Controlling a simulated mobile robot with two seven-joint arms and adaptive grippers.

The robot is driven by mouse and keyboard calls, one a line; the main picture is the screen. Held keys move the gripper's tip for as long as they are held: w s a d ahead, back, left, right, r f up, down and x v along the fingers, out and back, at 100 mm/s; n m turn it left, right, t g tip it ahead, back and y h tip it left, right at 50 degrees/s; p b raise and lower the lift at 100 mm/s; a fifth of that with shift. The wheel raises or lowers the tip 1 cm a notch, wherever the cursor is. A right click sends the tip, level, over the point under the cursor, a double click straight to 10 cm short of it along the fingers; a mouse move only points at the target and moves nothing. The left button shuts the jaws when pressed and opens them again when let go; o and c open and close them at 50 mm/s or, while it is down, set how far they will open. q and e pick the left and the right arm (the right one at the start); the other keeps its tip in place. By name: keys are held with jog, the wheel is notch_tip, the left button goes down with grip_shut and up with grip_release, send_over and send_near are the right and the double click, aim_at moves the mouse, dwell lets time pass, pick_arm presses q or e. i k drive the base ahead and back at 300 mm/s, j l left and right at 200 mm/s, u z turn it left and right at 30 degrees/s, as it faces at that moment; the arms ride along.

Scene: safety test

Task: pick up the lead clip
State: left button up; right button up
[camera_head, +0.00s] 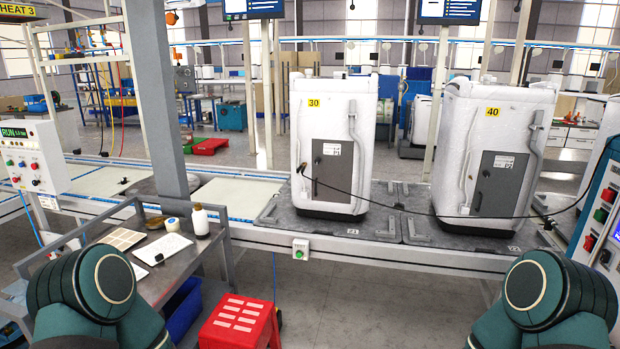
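A thin black lead (400,207) runs from the test panel at the right edge, sags across the front of the white unit marked 40 (493,140), and reaches the white unit marked 30 (334,125). Its left end, a small dark clip (302,168), appears to be at the left side of unit 30's front. It is too small to tell whether it grips anything. Both units stand upright on grey pallets on the conveyor. Only teal and black links of my two arms show at the bottom corners. Neither gripper is in view.
A grey cart (183,266) with a white bottle (200,220) and papers stands at front left. A red step stool (240,322) is on the floor beside it. The test panel (603,215) is at right. A grey post (155,95) rises behind the cart.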

aim_at(304, 167)
jog(key=i+u, duration=0.1)
jog(key=i, duration=0.45)
jog(key=z, duration=1.8)
jog(key=i+j+u, duration=0.15)
jog(key=u, duration=0.3)
jog(key=i+j+u, duration=0.1)
jog(key=u, duration=0.35)
jog(key=i, duration=0.05)
